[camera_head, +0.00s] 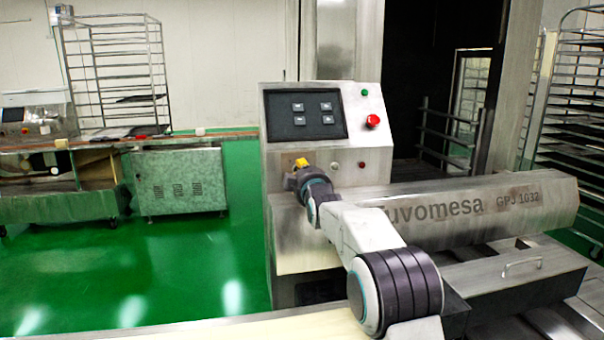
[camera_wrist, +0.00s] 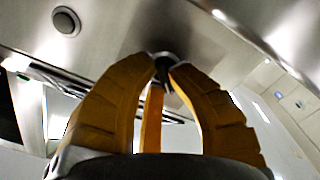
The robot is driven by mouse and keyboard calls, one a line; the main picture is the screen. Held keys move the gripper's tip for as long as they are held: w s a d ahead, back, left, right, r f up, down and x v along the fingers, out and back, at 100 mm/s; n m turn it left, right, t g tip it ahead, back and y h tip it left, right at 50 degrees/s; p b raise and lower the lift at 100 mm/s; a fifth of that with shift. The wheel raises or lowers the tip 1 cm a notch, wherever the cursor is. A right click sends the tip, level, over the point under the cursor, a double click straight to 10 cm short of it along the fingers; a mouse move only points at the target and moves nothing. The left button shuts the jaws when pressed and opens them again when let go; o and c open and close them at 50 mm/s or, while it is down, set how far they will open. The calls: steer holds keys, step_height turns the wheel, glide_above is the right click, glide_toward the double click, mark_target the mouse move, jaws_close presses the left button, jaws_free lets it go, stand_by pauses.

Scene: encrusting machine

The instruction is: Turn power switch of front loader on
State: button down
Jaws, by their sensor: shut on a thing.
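The front loader's control panel (camera_head: 348,140) stands in the middle of the head view, with a dark screen, a red button and a green button. My gripper (camera_head: 301,163), with yellow fingers, is at the lower left of the panel face and hides the switch there. In the wrist view my gripper (camera_wrist: 164,76) has its fingertips closed together around a small dark switch knob (camera_wrist: 166,60) on the metal face. Most of the knob is covered by the fingers, so its turned position cannot be told.
A wire rack (camera_head: 115,75) and a cabinet (camera_head: 180,182) stand left on green floor (camera_head: 190,260).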

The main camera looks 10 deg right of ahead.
steer(key=m+b, duration=0.3)
steer(key=shift+f, duration=0.25)
steer(key=m+b, duration=0.1)
steer(key=m, duration=0.4)
steer(key=shift+b, duration=0.3)
steer(key=m, duration=0.4)
steer(key=shift+m, duration=0.3)
steer(key=m, duration=0.4)
steer(key=shift+f+m, duration=0.15)
steer(key=shift+m, duration=0.25)
steer(key=shift+a, duration=0.1)
steer(key=c, duration=1.2)
jaws_free()
steer(key=shift+s, duration=0.1)
steer(key=shift+s, duration=5.9)
